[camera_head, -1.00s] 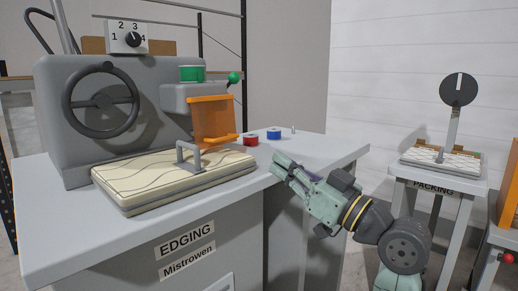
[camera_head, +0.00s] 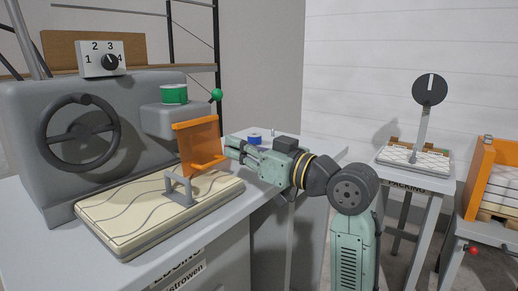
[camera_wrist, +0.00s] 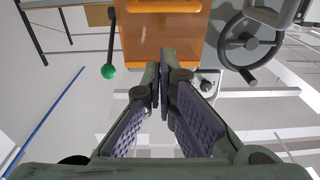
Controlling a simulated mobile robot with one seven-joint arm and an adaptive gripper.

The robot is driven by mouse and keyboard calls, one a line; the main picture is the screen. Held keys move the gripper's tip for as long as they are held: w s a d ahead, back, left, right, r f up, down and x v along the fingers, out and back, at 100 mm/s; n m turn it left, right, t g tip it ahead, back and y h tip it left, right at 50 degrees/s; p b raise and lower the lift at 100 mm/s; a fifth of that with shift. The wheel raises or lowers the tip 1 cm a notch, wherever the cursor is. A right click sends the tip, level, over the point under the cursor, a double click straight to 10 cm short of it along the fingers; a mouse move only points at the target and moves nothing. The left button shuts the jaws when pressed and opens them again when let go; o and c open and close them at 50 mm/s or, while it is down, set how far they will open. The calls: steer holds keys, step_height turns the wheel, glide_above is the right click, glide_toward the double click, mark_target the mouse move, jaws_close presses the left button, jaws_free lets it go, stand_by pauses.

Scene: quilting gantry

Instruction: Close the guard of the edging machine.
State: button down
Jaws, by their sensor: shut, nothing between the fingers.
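The edging machine (camera_head: 105,130) is a grey body with a handwheel on the left side of the table. Its orange guard (camera_head: 197,142) hangs upright below the machine head, with a lip along its bottom edge. The guard fills the upper middle of the wrist view (camera_wrist: 165,30). My gripper (camera_head: 230,150) is shut and empty at the right edge of the guard, level with its lower part. In the wrist view its closed fingertips (camera_wrist: 163,68) point at the guard. I cannot tell whether they touch it.
A green-knobbed lever (camera_head: 216,96) stands up beside the guard's top. A green spool (camera_head: 173,94) sits on the head. A blue spool (camera_head: 254,138) stands behind my gripper. The packing table (camera_head: 410,178) is at right.

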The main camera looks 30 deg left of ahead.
mark_target(205, 154)
steer(key=shift+a+f, duration=1.3)
steer(key=shift+a, duration=0.2)
steer(key=shift+w, duration=0.1)
steer(key=shift+a+f+b, duration=0.4)
steer(key=shift+a+f, duration=0.4)
steer(key=shift+f, duration=0.1)
steer(key=shift+r, duration=0.1)
